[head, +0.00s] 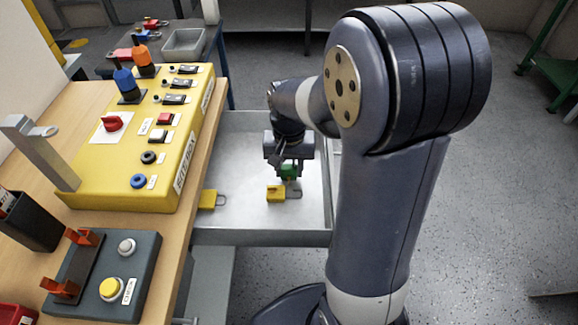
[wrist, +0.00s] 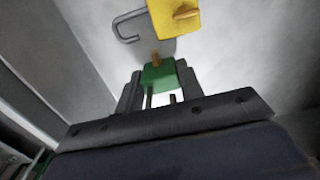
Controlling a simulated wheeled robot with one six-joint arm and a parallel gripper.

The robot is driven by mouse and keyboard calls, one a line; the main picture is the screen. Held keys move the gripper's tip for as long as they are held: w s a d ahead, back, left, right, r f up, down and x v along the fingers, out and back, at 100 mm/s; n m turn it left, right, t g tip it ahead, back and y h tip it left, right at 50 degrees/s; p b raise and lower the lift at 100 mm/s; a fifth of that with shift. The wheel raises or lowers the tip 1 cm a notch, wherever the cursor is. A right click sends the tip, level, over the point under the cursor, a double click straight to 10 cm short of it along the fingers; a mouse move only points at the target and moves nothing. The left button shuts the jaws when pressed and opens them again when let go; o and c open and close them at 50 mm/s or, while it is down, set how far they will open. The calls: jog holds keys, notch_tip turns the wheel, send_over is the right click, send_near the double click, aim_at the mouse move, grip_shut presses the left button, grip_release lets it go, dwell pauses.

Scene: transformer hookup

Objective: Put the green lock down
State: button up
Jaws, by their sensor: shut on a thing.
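The green lock (head: 289,171) is between the fingers of my gripper (head: 284,166), low over the grey metal tray (head: 240,150). In the wrist view the green lock (wrist: 160,74) sits between the two dark fingertips of my gripper (wrist: 158,85), which is shut on it. A yellow padlock (head: 276,194) lies in the tray just in front of the green lock. It also shows in the wrist view (wrist: 172,18), beyond the green lock, with a grey shackle. I cannot tell whether the green lock touches the tray floor.
A second yellow padlock (head: 208,199) lies at the tray's left edge, beside the wooden bench (head: 172,240). The yellow control box (head: 130,165) stands on the bench. The tray has bare floor behind and left of my gripper. Its raised rim (head: 265,238) is an edge.

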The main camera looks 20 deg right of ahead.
jog(key=o, duration=1.1)
notch_tip(320, 180, up, 12)
jog(key=p, duration=0.3)
jog(key=shift+r, duration=0.1)
jog(key=shift+o, duration=0.3)
